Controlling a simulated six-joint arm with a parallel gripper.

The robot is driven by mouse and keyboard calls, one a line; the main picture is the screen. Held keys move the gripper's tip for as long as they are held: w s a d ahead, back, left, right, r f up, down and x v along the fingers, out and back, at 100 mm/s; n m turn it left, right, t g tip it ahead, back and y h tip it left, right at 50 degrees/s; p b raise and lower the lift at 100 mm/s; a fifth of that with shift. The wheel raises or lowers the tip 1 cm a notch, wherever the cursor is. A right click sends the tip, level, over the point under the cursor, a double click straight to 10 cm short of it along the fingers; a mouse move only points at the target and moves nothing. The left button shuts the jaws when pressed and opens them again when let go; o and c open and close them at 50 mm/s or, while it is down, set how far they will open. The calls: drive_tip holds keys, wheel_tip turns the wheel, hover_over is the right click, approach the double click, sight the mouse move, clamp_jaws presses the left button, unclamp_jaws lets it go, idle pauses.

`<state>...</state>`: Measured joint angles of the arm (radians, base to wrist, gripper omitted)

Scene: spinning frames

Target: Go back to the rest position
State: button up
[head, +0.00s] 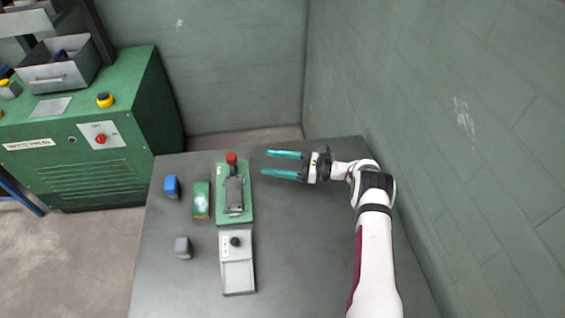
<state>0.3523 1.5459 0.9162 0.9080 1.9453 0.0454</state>
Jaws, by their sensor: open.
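My gripper (285,163) shows in the head view over the back right part of the dark table. Its two teal fingers point left and stand well apart, open, with nothing between them. My white arm reaches up from the lower right to it. The fingertips are to the right of a green fixture with a red knob, with a gap in the picture between them.
The green fixture (245,208) stands on the table (315,255), with a grey-white box (238,275) in front. A green machine (80,170) stands behind left; a wall (460,150) is right.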

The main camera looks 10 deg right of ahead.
drive_tip(key=v, duration=0.3)
drive_tip(key=shift+s+d, duration=0.1)
drive_tip(key=s+a+r+n+g+h, duration=0.3)
drive_tip(key=s+a+r+n+g, duration=0.1)
drive_tip(key=s+r, duration=0.4)
drive_tip(key=s+a+r+n+g+h, duration=0.35)
drive_tip(key=s+r+n, duration=0.2)
drive_tip(key=r, duration=0.45)
drive_tip(key=s+d+n+t+h, duration=0.1)
drive_tip(key=s+d+n+h, duration=0.1)
drive_tip(key=s, duration=1.1)
drive_tip(key=s+d+n+h, duration=0.3)
drive_tip(key=s+h, duration=0.4)
drive_tip(key=s, duration=0.6)
drive_tip(key=shift+s+n+t, duration=0.25)
drive_tip(key=shift+n+t, duration=0.1)
drive_tip(key=shift+n, duration=0.4)
